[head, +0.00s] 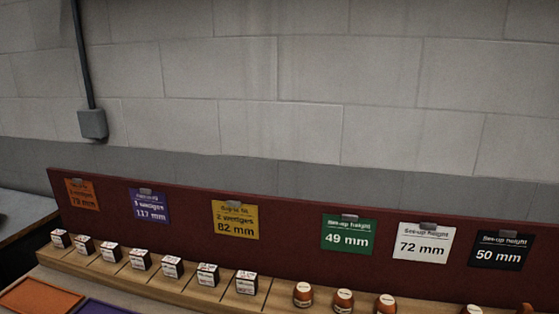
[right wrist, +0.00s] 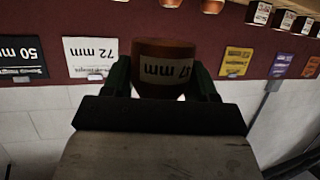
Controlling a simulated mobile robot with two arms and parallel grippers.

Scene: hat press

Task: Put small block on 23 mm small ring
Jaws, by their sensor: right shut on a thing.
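My right gripper (right wrist: 162,78) is shut on an orange-brown round piece (right wrist: 163,52) in the right wrist view, one dark finger on each side. Its pale label is upside down there and seems to end in "7 mm". Small dark blocks with white printed tops stand in a row on the wooden rack; one block (head: 246,283) is at the row's right end. Orange round pieces stand right of it, one of them (head: 303,294) nearest the blocks. Their labels are too small to read, so I cannot tell which is the 23 mm ring. My left gripper is not in view.
The wooden rack (head: 196,292) runs along a dark red backboard (head: 290,236). The board carries cards, including green (head: 348,235), white (head: 423,243) and black (head: 499,249) ones. Orange (head: 40,298) and purple (head: 104,307) trays or mats lie at the lower left.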

